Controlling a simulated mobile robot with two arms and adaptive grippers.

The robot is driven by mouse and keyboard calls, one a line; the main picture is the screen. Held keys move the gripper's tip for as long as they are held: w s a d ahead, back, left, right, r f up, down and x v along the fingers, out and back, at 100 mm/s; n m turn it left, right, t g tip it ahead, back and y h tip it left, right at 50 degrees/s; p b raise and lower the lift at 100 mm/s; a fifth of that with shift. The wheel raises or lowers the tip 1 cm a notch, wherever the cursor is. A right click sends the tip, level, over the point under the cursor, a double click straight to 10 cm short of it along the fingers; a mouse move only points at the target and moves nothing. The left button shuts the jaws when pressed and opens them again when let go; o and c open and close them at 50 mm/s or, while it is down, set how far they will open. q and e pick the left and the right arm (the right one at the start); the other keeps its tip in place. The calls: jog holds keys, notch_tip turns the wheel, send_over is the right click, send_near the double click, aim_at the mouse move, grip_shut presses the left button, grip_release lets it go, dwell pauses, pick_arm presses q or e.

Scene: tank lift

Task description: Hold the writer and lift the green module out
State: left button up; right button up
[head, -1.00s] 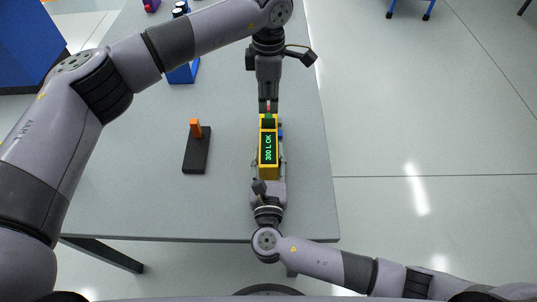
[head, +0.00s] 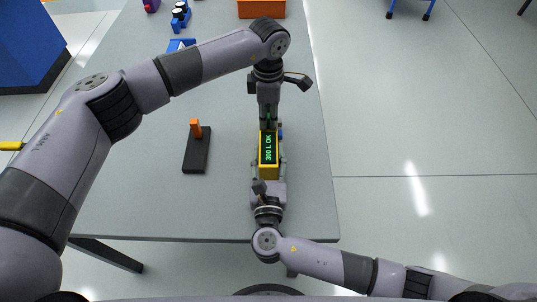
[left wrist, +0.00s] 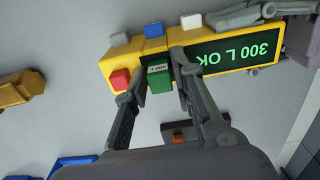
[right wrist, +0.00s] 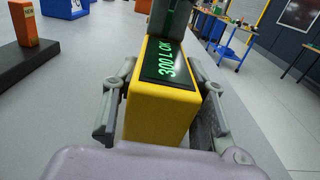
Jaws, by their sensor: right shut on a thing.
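The yellow writer (head: 268,170) stands upright near the table's right edge in the head view, its dark display reading "300 L OK" in green. My right gripper (right wrist: 165,105) is shut on the writer, one finger along each side. The green module (left wrist: 160,80) sits in the writer at the end of the display, with a labelled top. My left gripper (left wrist: 157,78) is open, its fingers on either side of the module and very close to it; whether they touch it I cannot tell. In the head view the left gripper (head: 268,126) hides the module.
A black base (head: 197,152) with an upright orange block (head: 196,128) stands left of the writer. A red button (left wrist: 120,79) is on the writer beside my left finger. An orange bin (head: 262,9) and blue items lie at the back. The table's front left is clear.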

pick_arm(q)
grip_shut()
jog(key=shift+r, duration=0.15)
jog(key=shift+r, duration=4.15)
pick_arm(e)
jog(key=o, duration=1.5)
jog(key=shift+s, duration=0.1)
jog(key=s, duration=1.1)
jog(key=shift+s, duration=0.4)
